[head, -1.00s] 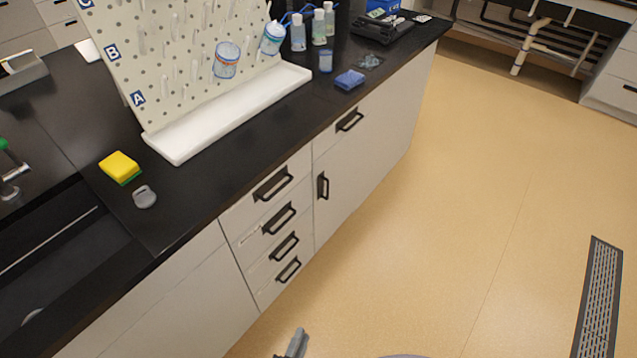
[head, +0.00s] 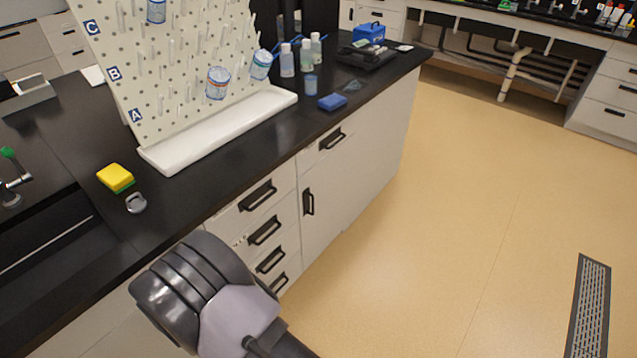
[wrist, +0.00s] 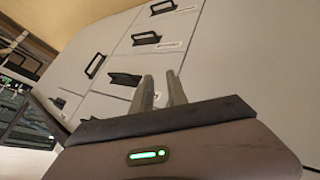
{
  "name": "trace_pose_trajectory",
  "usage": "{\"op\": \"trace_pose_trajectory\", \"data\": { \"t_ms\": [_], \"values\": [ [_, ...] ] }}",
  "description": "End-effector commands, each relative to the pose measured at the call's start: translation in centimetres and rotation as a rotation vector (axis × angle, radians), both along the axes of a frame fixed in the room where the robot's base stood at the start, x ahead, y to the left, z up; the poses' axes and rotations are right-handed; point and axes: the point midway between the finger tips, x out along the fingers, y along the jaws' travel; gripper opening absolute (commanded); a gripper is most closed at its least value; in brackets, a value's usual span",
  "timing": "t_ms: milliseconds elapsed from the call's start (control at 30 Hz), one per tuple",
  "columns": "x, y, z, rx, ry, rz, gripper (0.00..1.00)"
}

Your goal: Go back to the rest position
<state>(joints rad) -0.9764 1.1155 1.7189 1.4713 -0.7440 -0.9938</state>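My gripper (wrist: 162,90) shows in the wrist view with two grey fingers standing apart and nothing between them. White drawer fronts with dark handles lie beyond the fingers. In the head view a dark, rounded link of my arm fills the lower middle, in front of the cabinet below the black bench (head: 185,205). The gripper fingers do not show in the head view.
A pegboard (head: 150,75) with a white tray (head: 225,130) stands on the bench, holding several beakers. A yellow sponge (head: 116,178), bottles (head: 287,62) and a blue block (head: 332,102) are on the bench.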

Motion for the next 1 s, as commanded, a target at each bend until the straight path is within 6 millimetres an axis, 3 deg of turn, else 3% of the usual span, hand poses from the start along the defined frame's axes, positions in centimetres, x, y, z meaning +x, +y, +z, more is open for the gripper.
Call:
{"op": "trace_pose_trajectory", "data": {
  "t_ms": [33, 100, 200, 267, 300, 367, 400, 533, 600, 700, 800, 1000],
  "values": [
    [2.4, -0.1, 5.0, 0.128, 0.021, -0.046, 0.19],
    [4.7, -1.3, 12.1, 0.315, 0.070, -0.102, 0.19],
    [5.8, -5.3, 22.0, 0.536, 0.142, -0.175, 0.19],
    [4.9, -8.9, 27.3, 0.638, 0.185, -0.222, 0.19],
    [3.7, -11.6, 30.4, 0.694, 0.213, -0.257, 0.19],
    [1.0, -15.9, 34.3, 0.759, 0.251, -0.320, 0.19],
    [-1.3, -18.9, 36.3, 0.789, 0.273, -0.371, 0.19],
    [-10.1, -27.3, 38.9, 0.832, 0.322, -0.580, 0.19],
    [-14.2, -30.4, 38.8, 0.836, 0.330, -0.696, 0.19],
    [-18.1, -33.1, 38.0, 0.835, 0.331, -0.821, 0.19],
    [-19.8, -34.1, 37.6, 0.833, 0.332, -0.879, 0.19],
    [-19.9, -34.2, 37.5, 0.832, 0.333, -0.885, 0.19]
  ]
}}
